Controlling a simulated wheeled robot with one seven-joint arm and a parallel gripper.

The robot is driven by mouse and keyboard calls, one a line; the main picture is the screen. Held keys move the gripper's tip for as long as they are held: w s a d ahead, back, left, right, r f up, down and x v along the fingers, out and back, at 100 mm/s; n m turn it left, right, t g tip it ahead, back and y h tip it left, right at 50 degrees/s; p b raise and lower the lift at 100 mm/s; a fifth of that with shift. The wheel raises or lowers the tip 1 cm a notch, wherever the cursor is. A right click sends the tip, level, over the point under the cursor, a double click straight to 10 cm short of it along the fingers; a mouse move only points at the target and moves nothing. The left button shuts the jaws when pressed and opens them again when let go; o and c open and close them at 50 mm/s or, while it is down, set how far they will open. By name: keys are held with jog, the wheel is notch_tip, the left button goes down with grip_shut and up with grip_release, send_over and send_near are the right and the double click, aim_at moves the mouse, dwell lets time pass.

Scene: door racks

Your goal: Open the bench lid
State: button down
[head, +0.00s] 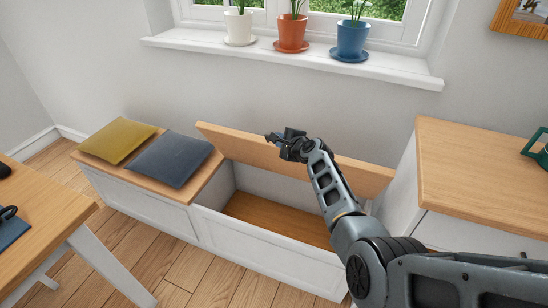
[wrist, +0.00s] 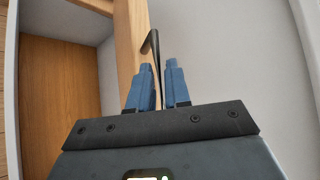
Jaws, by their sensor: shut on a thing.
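The bench lid (head: 225,143) is a long wooden panel. In the head view it stands raised and tilted over the right part of the white bench (head: 255,242), whose open inside shows a bare wooden floor (head: 270,215). My gripper (head: 272,137) is at the lid's upper edge, left of its middle. In the wrist view the blue fingers of my gripper (wrist: 158,85) are closed around a thin dark handle (wrist: 151,42) beside the lid's wooden edge (wrist: 128,45). My forearm hides part of the lid and compartment in the head view.
A yellow cushion (head: 117,140) and a grey cushion (head: 173,158) lie on the bench's left part. A cabinet (head: 480,165) stands close on the right, a desk (head: 45,215) at left. The windowsill (head: 290,60) holds potted plants above. Floor is clear in front.

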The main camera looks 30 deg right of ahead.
jog(key=shift+w+d+r, duration=0.45)
jog(key=shift+w+d, duration=0.1)
jog(key=shift+d, duration=0.2)
jog(key=shift+w+d+r, duration=0.45)
jog(key=shift+w+d, duration=0.05)
jog(key=shift+d, duration=0.2)
jog(key=c, duration=1.2)
grip_release()
jog(key=p+v, duration=0.2)
jog(key=v, duration=0.5)
jog(key=shift+s, duration=0.4)
jog(key=shift+r, duration=0.1)
